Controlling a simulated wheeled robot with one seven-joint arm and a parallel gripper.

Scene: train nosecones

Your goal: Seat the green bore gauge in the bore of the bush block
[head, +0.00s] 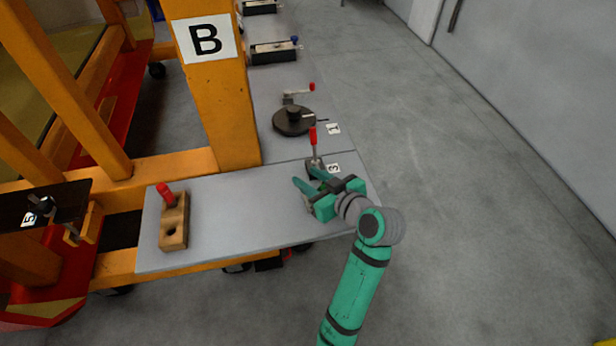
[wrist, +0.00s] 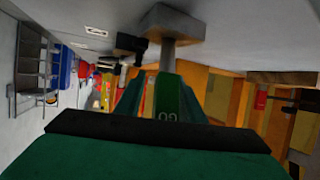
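My gripper (head: 307,178) is over the right end of the grey table, near the label 3. Its green fingers stand apart. In the wrist view a green piece lettered GO, the bore gauge (wrist: 169,112), lies between the fingers, with a narrow gap beside it on the left. A grey stem and wider grey block (wrist: 175,21) show beyond it. The gauge cannot be made out in the head view. The bush block (head: 173,236) is a brown block at the table's left end, with a dark bore in its top and a red-handled part at its far end.
The grey table (head: 245,215) is clear between block and gripper. A red-handled fixture (head: 313,140) stands right behind my gripper. A round black fixture (head: 293,121) is farther back. An orange post (head: 215,100) marked B rises behind the table. A dark shelf (head: 70,195) is at left.

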